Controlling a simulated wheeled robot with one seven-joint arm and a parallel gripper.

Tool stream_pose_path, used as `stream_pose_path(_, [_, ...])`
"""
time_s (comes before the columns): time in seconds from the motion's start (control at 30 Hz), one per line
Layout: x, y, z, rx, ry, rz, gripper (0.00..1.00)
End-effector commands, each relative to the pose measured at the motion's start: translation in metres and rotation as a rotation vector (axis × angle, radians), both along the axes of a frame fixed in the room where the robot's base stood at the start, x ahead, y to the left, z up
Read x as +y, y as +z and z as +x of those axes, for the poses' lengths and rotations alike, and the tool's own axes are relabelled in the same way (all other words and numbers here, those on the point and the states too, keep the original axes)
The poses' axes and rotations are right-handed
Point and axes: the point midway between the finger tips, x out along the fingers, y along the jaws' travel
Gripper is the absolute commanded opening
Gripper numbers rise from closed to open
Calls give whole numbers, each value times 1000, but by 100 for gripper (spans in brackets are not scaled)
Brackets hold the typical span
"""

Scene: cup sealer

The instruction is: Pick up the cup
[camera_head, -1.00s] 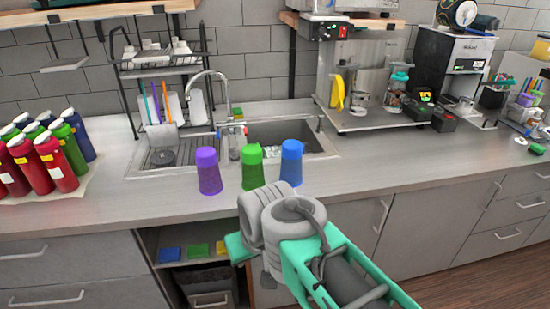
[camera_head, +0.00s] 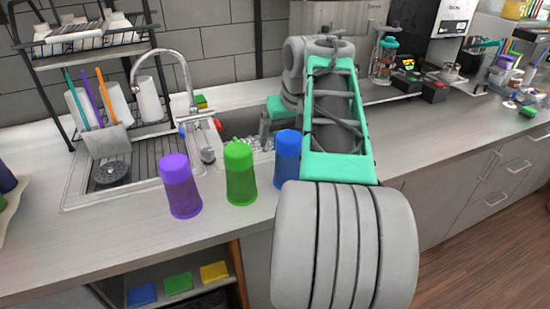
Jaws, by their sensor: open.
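Three upside-down cups stand in a row on the counter's front part: a purple cup (camera_head: 181,187), a green cup (camera_head: 240,174) and a blue cup (camera_head: 286,160). My arm covers part of the blue cup's right side. My gripper (camera_head: 267,132) is open, behind the green and blue cups, over or near the sink. One grey finger shows between those cups; the other is hidden by the blue cup or my arm. I cannot tell whether the finger touches a cup. No cup is held.
The sink with its curved faucet (camera_head: 165,60) lies behind the cups. A dish rack (camera_head: 85,55) stands at the back left, and a coffee machine (camera_head: 435,40) at the back right.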

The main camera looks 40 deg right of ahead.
Motion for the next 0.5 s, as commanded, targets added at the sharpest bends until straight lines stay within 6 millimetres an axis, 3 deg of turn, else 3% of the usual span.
stream_pose_path(0.1, [-22, -4, -5, 3, -20, -6, 94])
stream_pose_path(0.37, [-29, -33, 3, 3, -25, -7, 94])
stream_pose_path(0.5, [-31, -58, 7, 5, -21, -6, 94])
